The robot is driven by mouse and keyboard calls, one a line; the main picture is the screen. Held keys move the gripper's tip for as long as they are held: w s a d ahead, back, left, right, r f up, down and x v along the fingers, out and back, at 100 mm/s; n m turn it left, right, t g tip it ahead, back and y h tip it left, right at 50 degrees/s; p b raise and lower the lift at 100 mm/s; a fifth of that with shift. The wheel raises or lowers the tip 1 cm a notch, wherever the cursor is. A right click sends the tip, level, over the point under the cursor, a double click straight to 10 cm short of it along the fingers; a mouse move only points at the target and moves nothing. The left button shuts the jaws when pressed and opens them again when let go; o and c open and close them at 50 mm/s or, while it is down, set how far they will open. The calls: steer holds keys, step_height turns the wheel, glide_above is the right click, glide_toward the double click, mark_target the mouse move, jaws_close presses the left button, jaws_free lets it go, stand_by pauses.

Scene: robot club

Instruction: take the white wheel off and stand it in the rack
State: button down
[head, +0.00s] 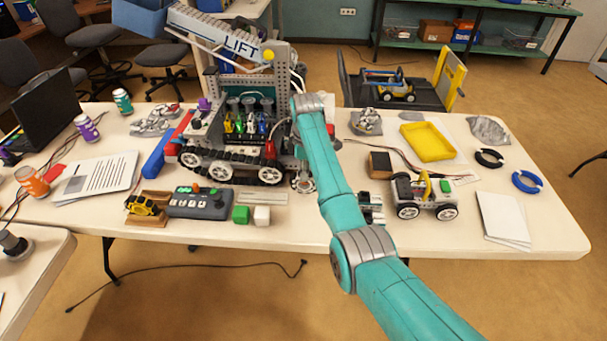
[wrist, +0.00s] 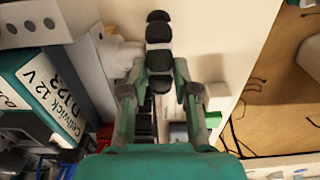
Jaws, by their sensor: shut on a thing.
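My gripper (head: 303,176) hangs down at the right end of the tracked robot (head: 225,160), below my teal arm. It is shut on a pale wheel (head: 303,183), which shows only partly there. In the wrist view my gripper (wrist: 160,95) shows its dark-tipped fingers, but what lies between them is hard to make out. Other pale spoked wheels, such as one at the front (head: 271,175), sit along the robot's black tracks. A small wooden rack (head: 150,220) with a yellow wheel-like part (head: 142,204) stands at the table's front left. I cannot tell whether the held wheel touches the robot.
The table's front edge is close.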

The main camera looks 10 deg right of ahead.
steer(key=shift+s+a, duration=0.2)
steer(key=shift+s, duration=0.35)
steer(key=shift+s+a, duration=0.2)
steer(key=shift+s, duration=0.35)
stand_by(0.6)
